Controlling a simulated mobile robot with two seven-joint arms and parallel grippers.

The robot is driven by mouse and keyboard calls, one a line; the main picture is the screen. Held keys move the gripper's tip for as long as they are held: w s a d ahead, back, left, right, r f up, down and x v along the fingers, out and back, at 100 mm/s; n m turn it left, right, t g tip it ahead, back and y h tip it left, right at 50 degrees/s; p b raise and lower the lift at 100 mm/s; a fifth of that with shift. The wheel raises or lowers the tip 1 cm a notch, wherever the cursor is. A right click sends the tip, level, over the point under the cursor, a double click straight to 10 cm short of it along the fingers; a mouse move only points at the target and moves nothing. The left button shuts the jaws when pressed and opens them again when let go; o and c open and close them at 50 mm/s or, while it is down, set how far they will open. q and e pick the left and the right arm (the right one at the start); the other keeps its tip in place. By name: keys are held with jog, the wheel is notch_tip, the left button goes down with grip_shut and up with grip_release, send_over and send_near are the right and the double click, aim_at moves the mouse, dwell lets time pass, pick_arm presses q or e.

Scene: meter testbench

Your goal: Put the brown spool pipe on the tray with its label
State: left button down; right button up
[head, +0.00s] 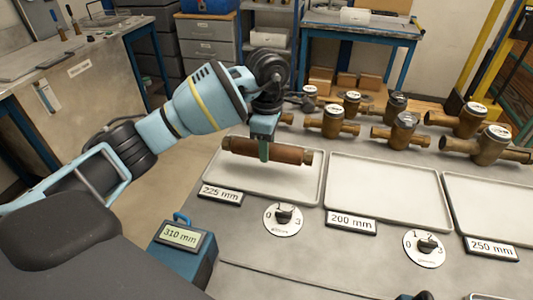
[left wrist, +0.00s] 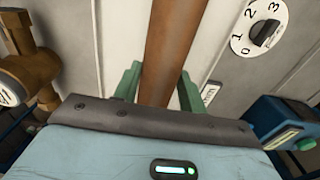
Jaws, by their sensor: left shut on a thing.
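The brown spool pipe (head: 285,153) lies crosswise over the left tray (head: 300,192), whose label (head: 221,195) reads 225 mm. My left gripper (head: 264,150) is shut around the pipe from above, left of its middle. In the left wrist view the pipe (left wrist: 165,45) runs between the two green fingers (left wrist: 158,92). Whether the pipe touches the tray or hangs just above it I cannot tell. A blue device (head: 184,250) at the front left shows 310 mm on its display.
The middle tray (head: 385,210), labelled 200 mm, and the right tray (head: 500,215), labelled 250 mm, are empty where visible. Dials (head: 283,218) (head: 424,247) sit in front of the trays. Several brass meters (head: 330,122) stand behind the trays.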

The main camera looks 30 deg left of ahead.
pick_arm(q)
jog(key=shift+w+a+f, duration=0.1)
jog(key=shift+f, duration=0.75)
jog(key=shift+w+a+f, duration=0.1)
jog(key=shift+f, duration=0.75)
jog(key=shift+f, duration=0.1)
jog(key=c, duration=0.8)
grip_release()
jog(key=shift+f, duration=0.1)
notch_tip(320, 180, up, 12)
jog(key=shift+r+p, duration=0.15)
jog(key=shift+p, duration=0.2)
